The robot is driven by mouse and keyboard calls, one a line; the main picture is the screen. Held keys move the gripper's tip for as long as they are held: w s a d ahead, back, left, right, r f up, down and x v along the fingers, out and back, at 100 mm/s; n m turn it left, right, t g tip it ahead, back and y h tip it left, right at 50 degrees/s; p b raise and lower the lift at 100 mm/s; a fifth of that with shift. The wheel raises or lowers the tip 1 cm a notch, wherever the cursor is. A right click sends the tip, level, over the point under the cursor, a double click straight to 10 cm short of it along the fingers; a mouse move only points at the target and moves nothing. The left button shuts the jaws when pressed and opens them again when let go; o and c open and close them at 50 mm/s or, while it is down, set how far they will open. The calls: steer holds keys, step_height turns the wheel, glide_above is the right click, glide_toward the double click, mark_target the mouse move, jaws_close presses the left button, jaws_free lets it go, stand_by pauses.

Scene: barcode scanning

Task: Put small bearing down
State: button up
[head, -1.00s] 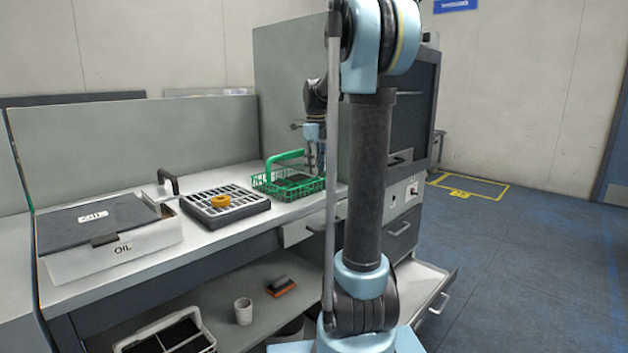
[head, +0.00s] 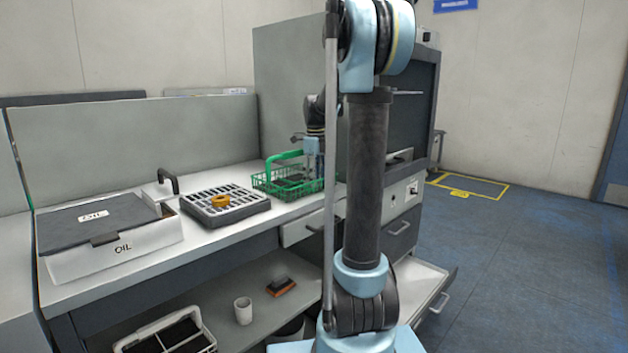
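My gripper (head: 313,172) reaches down at the right end of the green wire basket (head: 262,184), low over or inside it. The fingers are small and partly hidden by my arm and the basket, so I cannot tell whether they are open or shut. I cannot make out a small bearing at the gripper. Dark contents lie in the basket, too small to name. An orange-yellow ring (head: 220,201), which may be a bearing, lies on the slotted grey tray (head: 247,213) left of the basket.
A white box marked OIL with a dark lid (head: 92,226) stands on the bench at the left. A lower shelf holds a white cup (head: 243,311), an orange and dark block (head: 281,287) and a divided bin (head: 206,338). Bare bench lies in front of the tray.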

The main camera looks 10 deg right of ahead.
steer(key=shift+r, duration=0.15)
step_height(320, 180, up, 12)
steer(key=s+f+n+t, duration=0.1)
steer(key=s+f+n, duration=0.45)
steer(key=s, duration=0.35)
steer(key=s+f+n, duration=0.4)
steer(key=s+n, duration=0.3)
steer(key=s, duration=0.3)
steer(key=s+f+n+t, duration=0.1)
steer(key=s+f+n, duration=1.3)
steer(key=s+f, duration=0.2)
step_height(320, 180, down, 2)
steer(key=shift+f, duration=0.2)
steer(key=shift+w+a, duration=0.1)
